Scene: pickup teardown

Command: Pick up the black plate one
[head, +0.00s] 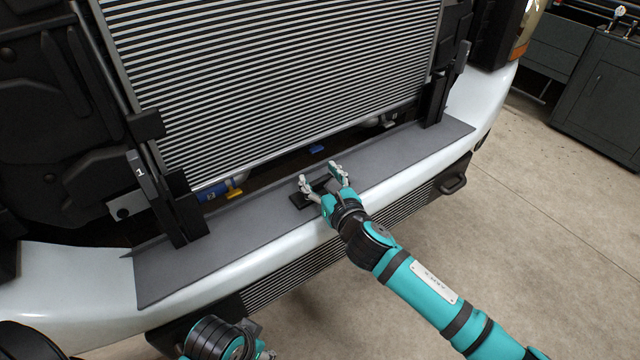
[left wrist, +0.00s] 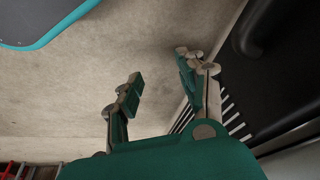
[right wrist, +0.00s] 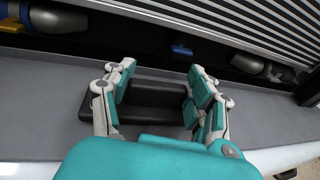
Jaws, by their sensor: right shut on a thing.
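A small black plate (head: 303,198) lies on the grey panel (head: 385,160) in front of the radiator. My right gripper (head: 324,180) is over it, and in the right wrist view the plate (right wrist: 152,98) sits between the teal finger pads, with my right gripper (right wrist: 160,86) shut on it. The plate appears to be resting on or very close to the panel. My left gripper (left wrist: 158,80) is open and empty, its fingers apart over bare floor; in the head view it shows only partly at the bottom edge.
The radiator (head: 270,70) rises behind the panel. A black bracket marked 1 (head: 140,175) stands at its left and another bracket (head: 440,95) at its right. The white bumper (head: 400,190) runs along the front. The floor (head: 560,220) at the right is clear.

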